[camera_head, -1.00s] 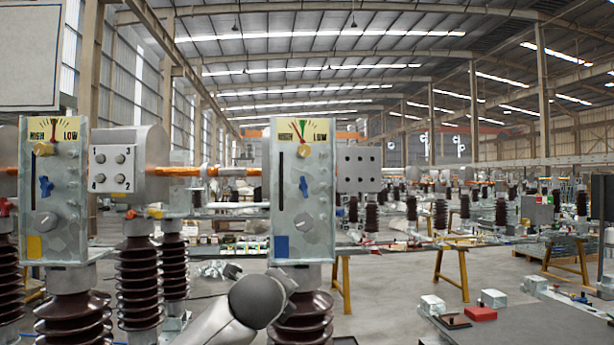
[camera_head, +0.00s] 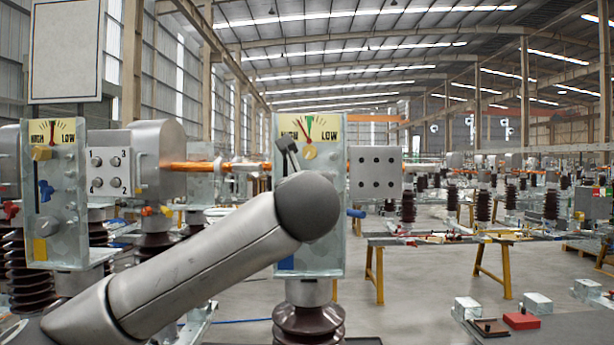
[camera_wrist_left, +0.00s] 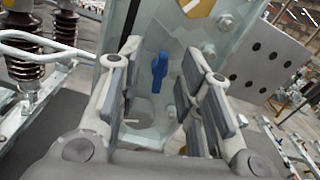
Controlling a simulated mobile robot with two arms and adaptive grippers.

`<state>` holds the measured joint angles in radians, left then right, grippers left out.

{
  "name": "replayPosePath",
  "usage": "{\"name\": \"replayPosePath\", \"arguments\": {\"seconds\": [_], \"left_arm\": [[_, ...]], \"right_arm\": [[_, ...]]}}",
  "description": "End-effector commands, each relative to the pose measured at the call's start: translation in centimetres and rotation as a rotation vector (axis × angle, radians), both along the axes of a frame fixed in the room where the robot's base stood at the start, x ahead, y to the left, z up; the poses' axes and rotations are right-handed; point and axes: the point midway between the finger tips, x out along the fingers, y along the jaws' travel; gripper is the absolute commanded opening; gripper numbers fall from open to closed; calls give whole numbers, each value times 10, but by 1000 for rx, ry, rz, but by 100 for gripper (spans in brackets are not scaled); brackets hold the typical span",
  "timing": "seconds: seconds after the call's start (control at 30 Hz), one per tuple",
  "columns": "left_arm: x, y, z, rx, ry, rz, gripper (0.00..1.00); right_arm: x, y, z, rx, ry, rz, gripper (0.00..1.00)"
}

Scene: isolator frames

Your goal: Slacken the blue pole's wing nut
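The blue pole is the right panel post (camera_head: 336,240), with a HIGH/LOW gauge on top and a blue label (camera_head: 286,263) low down. My left arm crosses in front of its panel and hides the wing nut in the head view. My left gripper (camera_head: 288,150) is mostly hidden behind its own wrist there. In the left wrist view the blue wing nut (camera_wrist_left: 159,72) stands about upright on the panel. It lies between the spread fingers of my open left gripper (camera_wrist_left: 162,90), with gaps on both sides. My right gripper is not in view.
A similar post with a yellow label (camera_head: 40,249) and its own blue wing nut (camera_head: 46,191) stands left. A grey box with black holes (camera_head: 376,174) is right of the blue pole. A bench with a red block (camera_head: 521,320) is at lower right.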

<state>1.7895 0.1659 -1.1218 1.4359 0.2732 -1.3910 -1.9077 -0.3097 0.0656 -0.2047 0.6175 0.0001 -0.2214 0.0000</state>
Motion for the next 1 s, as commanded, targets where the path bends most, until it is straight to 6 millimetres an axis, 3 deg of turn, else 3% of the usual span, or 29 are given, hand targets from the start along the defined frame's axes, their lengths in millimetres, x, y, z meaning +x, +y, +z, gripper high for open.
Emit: {"name": "replayPosePath", "arguments": {"seconds": [0.1, 0.3, 0.67, 0.9, 1.0], "left_arm": [[20, 0, 3, 0, 2, 1, 34], [38, -1, 1, 0, 1, -1, 34], [42, -1, -1, -1, 0, -1, 34], [42, -1, -1, -1, 0, -2, 3], [42, -1, 0, -1, 0, -2, 0]], "right_arm": [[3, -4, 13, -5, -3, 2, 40], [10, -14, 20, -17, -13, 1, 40], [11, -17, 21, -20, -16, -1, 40], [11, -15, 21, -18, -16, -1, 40], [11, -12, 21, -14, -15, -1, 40]]}}
